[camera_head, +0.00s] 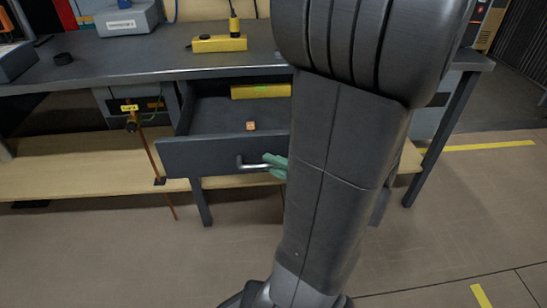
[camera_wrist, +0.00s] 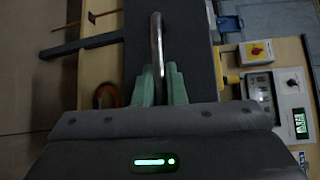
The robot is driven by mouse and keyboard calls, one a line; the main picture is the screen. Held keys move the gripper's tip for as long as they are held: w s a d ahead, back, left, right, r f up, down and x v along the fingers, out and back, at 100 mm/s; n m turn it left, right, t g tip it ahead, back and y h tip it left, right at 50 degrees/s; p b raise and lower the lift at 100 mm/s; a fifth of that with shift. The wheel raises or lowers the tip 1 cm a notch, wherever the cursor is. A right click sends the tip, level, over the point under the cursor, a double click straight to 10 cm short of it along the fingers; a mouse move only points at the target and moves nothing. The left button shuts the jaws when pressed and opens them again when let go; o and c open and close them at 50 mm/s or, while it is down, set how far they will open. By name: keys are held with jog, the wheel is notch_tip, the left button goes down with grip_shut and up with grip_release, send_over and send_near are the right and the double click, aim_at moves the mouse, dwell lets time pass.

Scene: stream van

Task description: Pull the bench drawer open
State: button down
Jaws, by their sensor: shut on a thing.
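The bench drawer (camera_head: 222,157) is dark grey and stands pulled out from under the workbench (camera_head: 160,57). Its inside shows, with a yellow item (camera_head: 260,91) at the back and a small orange block (camera_head: 251,126) on its floor. The drawer's metal bar handle (camera_head: 250,164) is on its front. My gripper (camera_head: 276,162) has green fingers and is at the handle; my arm hides the right part of the drawer. In the wrist view the green fingers (camera_wrist: 159,88) are shut on the handle (camera_wrist: 156,40), one on each side of the bar.
On the bench top are a yellow box with a knob (camera_head: 219,43) and a grey box (camera_head: 127,20). The floor in front is clear.

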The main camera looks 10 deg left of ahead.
dwell(0.3)
jog(key=c, duration=1.8)
grip_release()
jog(key=shift+o, duration=0.2)
jog(key=shift+d, duration=0.1)
jog(key=p+v, duration=0.2)
jog(key=v, duration=1.1)
jog(key=shift+s+d+p, duration=0.25)
jog(key=shift+s+p, duration=0.05)
jog(key=shift+b+x, duration=1.25)
jog(key=shift+x, duration=5.55)
jog(key=shift+r, duration=0.1)
